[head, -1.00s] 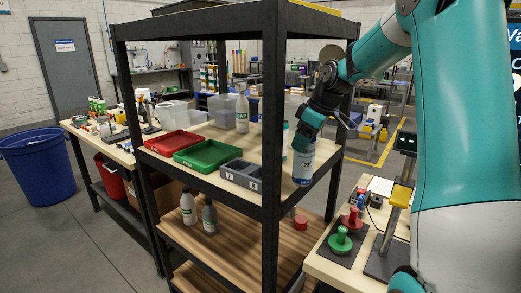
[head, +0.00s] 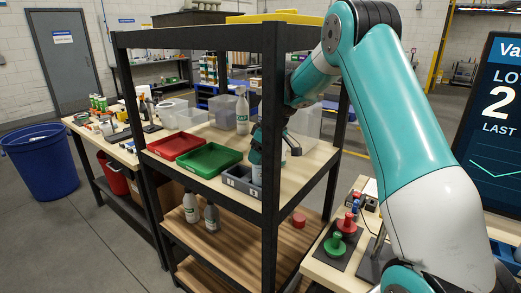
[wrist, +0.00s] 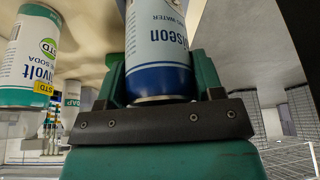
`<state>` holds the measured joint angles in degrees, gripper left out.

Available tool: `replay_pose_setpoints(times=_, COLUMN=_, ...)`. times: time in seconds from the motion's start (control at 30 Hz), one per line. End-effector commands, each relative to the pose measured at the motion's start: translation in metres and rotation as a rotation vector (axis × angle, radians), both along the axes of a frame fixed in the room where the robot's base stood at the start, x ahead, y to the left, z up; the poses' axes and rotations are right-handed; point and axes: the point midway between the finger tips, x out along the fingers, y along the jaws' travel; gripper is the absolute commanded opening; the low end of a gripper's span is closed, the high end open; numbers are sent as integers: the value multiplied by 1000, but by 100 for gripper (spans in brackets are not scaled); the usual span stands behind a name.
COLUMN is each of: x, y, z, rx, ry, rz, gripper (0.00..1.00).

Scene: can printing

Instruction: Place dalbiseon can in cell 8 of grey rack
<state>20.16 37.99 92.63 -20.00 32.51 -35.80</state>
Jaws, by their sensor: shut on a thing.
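The dalbiseon can (wrist: 157,45) shows in the wrist view, white and pale blue with a dark blue band, its label partly cut off. My gripper (wrist: 160,92) is shut on it. In the head view my gripper (head: 257,150) is at the right end of the grey rack (head: 230,181), behind the black shelf post. A small pale part of the can (head: 257,175) shows below it, close to the rack. I cannot tell whether it is inside a cell or touching the rack. Cell 8 cannot be made out.
The black shelf post (head: 271,200) stands in front of my gripper. A green tray (head: 208,160) and a red tray (head: 177,146) lie left of the rack. A white spray bottle (head: 242,112) stands behind. Another can (wrist: 28,58) is left of the held can in the wrist view.

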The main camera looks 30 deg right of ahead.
Motion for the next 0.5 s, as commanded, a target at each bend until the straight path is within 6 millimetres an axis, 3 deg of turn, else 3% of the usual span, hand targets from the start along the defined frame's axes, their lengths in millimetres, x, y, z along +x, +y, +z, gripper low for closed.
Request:
replay_pose_setpoints(times=0.23, x=0, y=0, z=-4, rx=0, ry=0, rz=0, gripper=28)
replay_pose_setpoints(times=0.27, x=0, y=0, z=-3, rx=-1, ry=0, rz=0, gripper=65)
replay_pose_setpoints(times=0.3, x=0, y=0, z=-3, rx=-1, ry=0, rz=0, gripper=74)
replay_pose_setpoints(times=0.37, x=0, y=0, z=-3, rx=0, ry=0, rz=0, gripper=86)
replay_pose_setpoints(times=0.5, x=0, y=0, z=-2, rx=0, ry=0, rz=0, gripper=86)
